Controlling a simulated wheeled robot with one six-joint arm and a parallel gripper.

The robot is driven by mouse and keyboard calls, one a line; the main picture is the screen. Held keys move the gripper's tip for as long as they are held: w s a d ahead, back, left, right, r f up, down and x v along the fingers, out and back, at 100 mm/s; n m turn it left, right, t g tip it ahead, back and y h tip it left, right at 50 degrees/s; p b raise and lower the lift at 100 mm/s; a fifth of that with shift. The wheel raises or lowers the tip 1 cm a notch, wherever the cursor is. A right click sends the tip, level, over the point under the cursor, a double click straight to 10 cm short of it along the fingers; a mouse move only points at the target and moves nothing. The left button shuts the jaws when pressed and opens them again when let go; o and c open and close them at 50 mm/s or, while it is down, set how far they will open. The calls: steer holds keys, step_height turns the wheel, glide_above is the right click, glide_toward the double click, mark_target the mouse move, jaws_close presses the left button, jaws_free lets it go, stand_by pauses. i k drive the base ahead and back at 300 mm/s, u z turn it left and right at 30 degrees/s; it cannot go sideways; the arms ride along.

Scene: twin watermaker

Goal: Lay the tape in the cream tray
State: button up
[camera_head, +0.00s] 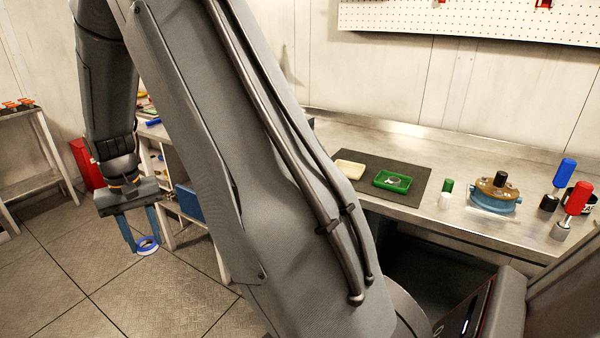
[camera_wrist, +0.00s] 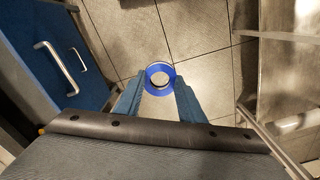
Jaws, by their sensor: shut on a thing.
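My gripper (camera_head: 141,248) hangs at the left of the head view, pointing down over open floor. Its blue fingers are shut on a roll of tape (camera_head: 148,246) with a blue outer band and a pale inner ring. In the wrist view the tape (camera_wrist: 150,86) sits between the two fingertips (camera_wrist: 159,88), with floor tiles below it. The cream tray (camera_head: 350,169) lies on a dark mat on the metal bench, well to the right of my gripper. Its left end is partly hidden behind my arm.
A green tray (camera_head: 380,182) with a small item in it stands beside the cream tray on the dark mat (camera_head: 405,198). A blue and brown device (camera_head: 495,196) and red and blue handled tools are further right. A blue drawer front (camera_wrist: 45,60) is close in the wrist view.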

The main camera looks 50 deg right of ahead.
mark_target(347, 171)
steer(key=u, duration=0.95)
steer(key=i, duration=1.35)
steer(key=z, duration=4.15)
